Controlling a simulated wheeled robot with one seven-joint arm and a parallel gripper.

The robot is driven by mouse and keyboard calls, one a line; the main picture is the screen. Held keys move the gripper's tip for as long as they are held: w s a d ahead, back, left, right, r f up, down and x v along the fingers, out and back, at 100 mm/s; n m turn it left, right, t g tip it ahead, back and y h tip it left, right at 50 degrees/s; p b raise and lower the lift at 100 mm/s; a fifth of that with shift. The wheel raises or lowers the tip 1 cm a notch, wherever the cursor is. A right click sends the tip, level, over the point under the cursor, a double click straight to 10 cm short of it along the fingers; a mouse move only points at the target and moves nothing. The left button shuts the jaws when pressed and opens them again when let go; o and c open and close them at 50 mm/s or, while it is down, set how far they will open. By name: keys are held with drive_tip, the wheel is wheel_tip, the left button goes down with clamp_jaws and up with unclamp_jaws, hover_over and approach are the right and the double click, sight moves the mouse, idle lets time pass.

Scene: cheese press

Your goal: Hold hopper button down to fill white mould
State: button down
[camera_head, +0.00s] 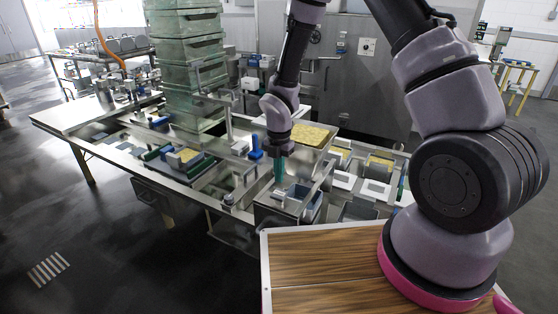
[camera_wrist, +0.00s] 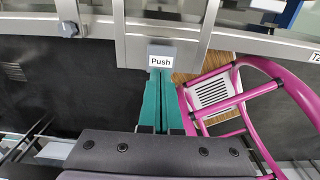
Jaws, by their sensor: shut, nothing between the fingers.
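My gripper (camera_head: 279,181) points down at the front edge of the steel press table, its teal fingers together and empty. In the wrist view the fingertips (camera_wrist: 161,75) are just below a label reading "Push" (camera_wrist: 160,61) on a metal plate. The fingertips overlap the lower edge of the plate in the picture; I cannot tell whether they touch it. A hopper tray with yellow curd (camera_head: 312,135) is behind my gripper. A white mould (camera_head: 342,181) stands to the right of my gripper. Its inside is not clear.
A blue-grey mould (camera_head: 301,193) sits beside my gripper. Other moulds with yellow curd (camera_head: 379,162) stand further right. A stack of green crates (camera_head: 190,62) rises at the left. Steel rails (camera_wrist: 250,42) run along the table edge.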

sight(280, 194)
drive_tip(key=shift+f, duration=2.3)
drive_tip(key=shift+f, duration=1.05)
drive_tip(key=shift+s, duration=0.1)
drive_tip(key=shift+s+f, duration=0.1)
drive_tip(key=shift+s, duration=0.05)
idle(4.4)
